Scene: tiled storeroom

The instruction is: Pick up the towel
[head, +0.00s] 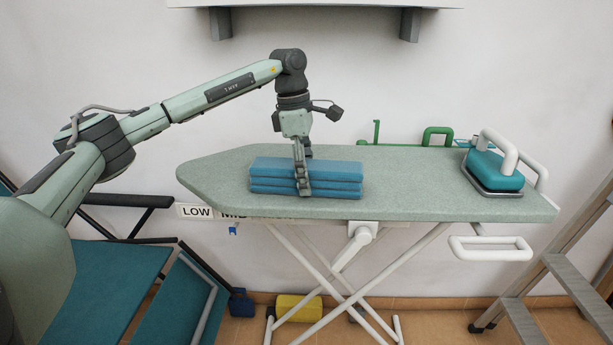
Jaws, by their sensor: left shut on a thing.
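A folded blue towel (335,178) lies in a flat stack of layers on the grey-green ironing board (420,180), left of its middle. My left gripper (303,180) points down over the towel and is shut on it. One finger shows against the towel's front side; the other finger is mostly hidden behind the towel. The towel appears to rest on the board; I cannot tell whether there is a gap beneath it. My right gripper is not in view.
A teal iron (494,170) stands at the board's right end. A green rail (437,136) runs behind the board. A shelf (315,3) hangs above on the wall. A stepladder (560,285) stands at right, a teal chair (115,285) at lower left. The board between towel and iron is clear.

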